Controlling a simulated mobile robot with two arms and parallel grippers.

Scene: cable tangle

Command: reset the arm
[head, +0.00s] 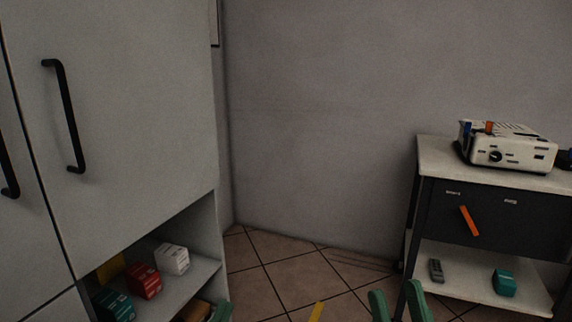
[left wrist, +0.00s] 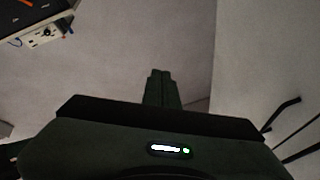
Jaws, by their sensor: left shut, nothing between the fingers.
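My left gripper (head: 222,311) shows as a green tip at the bottom edge of the head view, in front of the cabinet's open shelf. In the left wrist view its two fingers (left wrist: 161,74) are together with nothing between them. My right gripper (head: 398,298) is at the bottom of the head view, in front of the cart. Its two green fingers stand apart, with nothing seen between them. The arms themselves are mostly out of view.
A grey cabinet (head: 120,110) with black handles fills the left; its low shelf holds several small boxes. A cart (head: 440,152) at right carries a white device (head: 506,152). A yellow strip (head: 317,311) shows at the bottom. Tiled floor (head: 285,265) between is clear.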

